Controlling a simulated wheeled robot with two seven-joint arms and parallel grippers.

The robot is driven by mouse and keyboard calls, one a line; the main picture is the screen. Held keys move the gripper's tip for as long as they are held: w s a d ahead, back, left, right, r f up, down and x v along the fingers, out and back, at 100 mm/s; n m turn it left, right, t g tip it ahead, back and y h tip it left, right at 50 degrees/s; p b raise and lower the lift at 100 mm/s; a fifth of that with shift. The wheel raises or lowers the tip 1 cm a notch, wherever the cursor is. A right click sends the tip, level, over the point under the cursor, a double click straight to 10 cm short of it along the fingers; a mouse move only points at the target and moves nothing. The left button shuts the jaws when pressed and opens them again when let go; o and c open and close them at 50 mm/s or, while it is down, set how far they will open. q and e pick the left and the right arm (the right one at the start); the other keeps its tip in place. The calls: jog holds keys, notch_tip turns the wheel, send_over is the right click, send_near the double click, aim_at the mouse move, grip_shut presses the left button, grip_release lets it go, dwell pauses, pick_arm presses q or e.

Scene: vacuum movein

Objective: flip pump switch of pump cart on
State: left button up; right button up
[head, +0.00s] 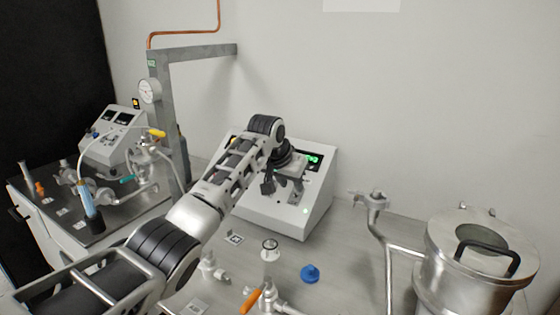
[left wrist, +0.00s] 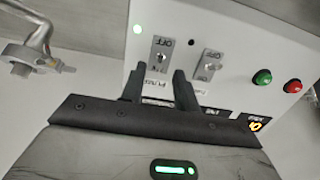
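In the left wrist view the panel appears upside down, with two toggle switches marked ON and OFF. The left one, the pump switch (left wrist: 158,56), has a PUMP label beside it; the other toggle switch (left wrist: 209,64) is to its right. My left gripper (left wrist: 157,80) is open, its fingertips either side of the pump switch's lower end. Contact and lever position are unclear. My right gripper is not in view.
A green button (left wrist: 262,77) and a red button (left wrist: 293,86) are on the panel. A steel vessel (head: 468,262), a blue knob (head: 310,273) and an orange-handled valve (head: 252,300) stand on the bench. A second cart (head: 120,225) with glassware is at left.

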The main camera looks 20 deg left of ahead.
pick_arm(q)
jog(key=b+v, duration=0.2)
jog(key=v, duration=1.2)
jog(key=shift+s, duration=0.15)
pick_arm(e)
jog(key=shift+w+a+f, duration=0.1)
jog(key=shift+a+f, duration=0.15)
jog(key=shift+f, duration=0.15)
pick_arm(q)
jog(key=shift+a, duration=0.1)
